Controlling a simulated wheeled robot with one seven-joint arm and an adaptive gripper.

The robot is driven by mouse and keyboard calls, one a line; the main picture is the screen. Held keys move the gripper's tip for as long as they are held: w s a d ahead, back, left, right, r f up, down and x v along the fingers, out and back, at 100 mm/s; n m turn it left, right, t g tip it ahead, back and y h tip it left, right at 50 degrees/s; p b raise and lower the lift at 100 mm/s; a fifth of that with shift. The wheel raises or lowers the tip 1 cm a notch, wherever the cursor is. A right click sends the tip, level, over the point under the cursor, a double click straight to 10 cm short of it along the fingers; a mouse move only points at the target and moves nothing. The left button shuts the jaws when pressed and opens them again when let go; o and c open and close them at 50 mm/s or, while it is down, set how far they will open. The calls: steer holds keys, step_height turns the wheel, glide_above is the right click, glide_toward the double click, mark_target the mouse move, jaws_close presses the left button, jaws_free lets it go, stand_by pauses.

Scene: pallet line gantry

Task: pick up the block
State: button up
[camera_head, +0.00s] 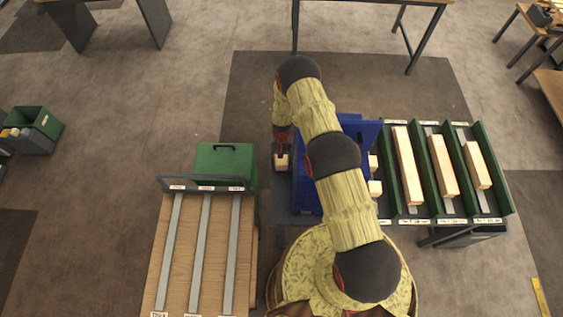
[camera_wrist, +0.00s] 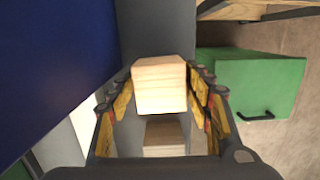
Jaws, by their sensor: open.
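A pale wooden block (camera_wrist: 160,88) is in the middle of the wrist view, between the two fingers of my gripper (camera_wrist: 158,95). The fingers stand open on either side of it; I cannot tell whether they touch it. In the head view the block (camera_head: 282,162) shows just below my gripper (camera_head: 283,146), left of the blue panel. A second wooden piece (camera_wrist: 165,138) shows nearer the bottom of the wrist view, also between the fingers. My arm hides part of the blue structure.
The blue structure (camera_head: 306,187) stands close on the right of my gripper. Green-walled lanes (camera_head: 493,160) with long wooden blocks lie further right. A green box (camera_head: 223,160) and a wooden table with grey strips (camera_head: 163,245) are at lower left.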

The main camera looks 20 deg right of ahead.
steer(key=shift+f, duration=0.1)
steer(key=shift+c, duration=0.9)
steer(key=c, duration=0.7)
